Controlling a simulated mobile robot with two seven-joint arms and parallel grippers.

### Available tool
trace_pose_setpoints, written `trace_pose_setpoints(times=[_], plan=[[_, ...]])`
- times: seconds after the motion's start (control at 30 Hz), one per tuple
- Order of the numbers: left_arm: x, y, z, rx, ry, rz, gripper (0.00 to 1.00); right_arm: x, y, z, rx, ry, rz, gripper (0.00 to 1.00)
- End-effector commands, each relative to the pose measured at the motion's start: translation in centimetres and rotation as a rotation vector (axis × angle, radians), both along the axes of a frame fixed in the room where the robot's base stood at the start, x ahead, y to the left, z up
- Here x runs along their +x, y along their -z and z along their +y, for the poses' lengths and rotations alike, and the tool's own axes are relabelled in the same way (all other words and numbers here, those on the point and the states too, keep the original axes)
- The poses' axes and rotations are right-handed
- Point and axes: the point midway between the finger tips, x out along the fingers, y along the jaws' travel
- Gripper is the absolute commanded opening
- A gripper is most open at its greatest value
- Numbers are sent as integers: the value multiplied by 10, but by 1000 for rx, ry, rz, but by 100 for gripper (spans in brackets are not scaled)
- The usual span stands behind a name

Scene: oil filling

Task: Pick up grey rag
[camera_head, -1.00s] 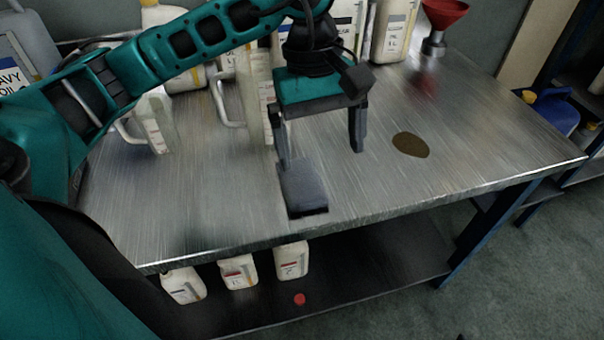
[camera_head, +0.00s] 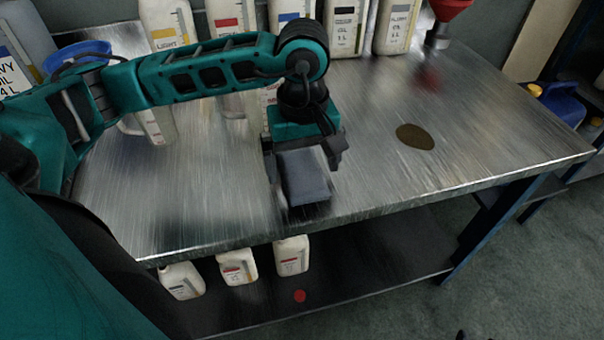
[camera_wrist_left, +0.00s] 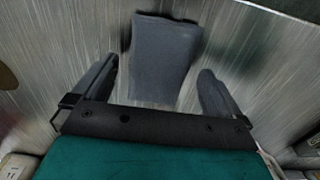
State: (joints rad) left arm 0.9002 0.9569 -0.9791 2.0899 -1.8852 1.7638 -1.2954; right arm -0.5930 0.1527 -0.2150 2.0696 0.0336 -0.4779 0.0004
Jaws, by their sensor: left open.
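The grey rag (camera_head: 306,181) lies folded on the metal bench near its front edge. My left gripper (camera_head: 306,184) is over it, pointing down, with its fingers spread. In the left wrist view the rag (camera_wrist_left: 163,58) lies between and beyond the two open fingertips of the left gripper (camera_wrist_left: 157,77). There are gaps on both sides, and the fingers do not grip the rag. How high the fingertips are above the bench is hard to tell. My right gripper is not in view.
The metal bench (camera_head: 370,120) holds several oil bottles (camera_head: 343,27) along the back and a red funnel (camera_head: 447,10) at the back right. A dark oil spot (camera_head: 415,137) lies right of the rag. White bottles (camera_head: 238,266) and a red disc (camera_head: 300,296) are on the lower shelf.

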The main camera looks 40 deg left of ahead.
Motion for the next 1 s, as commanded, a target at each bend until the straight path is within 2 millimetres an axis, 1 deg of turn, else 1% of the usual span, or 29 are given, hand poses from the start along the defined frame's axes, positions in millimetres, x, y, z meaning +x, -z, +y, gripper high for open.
trace_pose_setpoints(times=[0.03,0.13,0.37,0.4,0.9,1.0], plan=[[0,8,0,0,-1,3,100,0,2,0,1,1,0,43],[0,16,0,0,-1,1,100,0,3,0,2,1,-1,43],[0,17,0,-1,0,0,100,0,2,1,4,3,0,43],[0,17,0,-1,0,0,98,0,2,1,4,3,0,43],[0,17,0,-1,0,0,50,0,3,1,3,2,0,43],[0,17,0,-1,0,-1,42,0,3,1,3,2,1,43]])
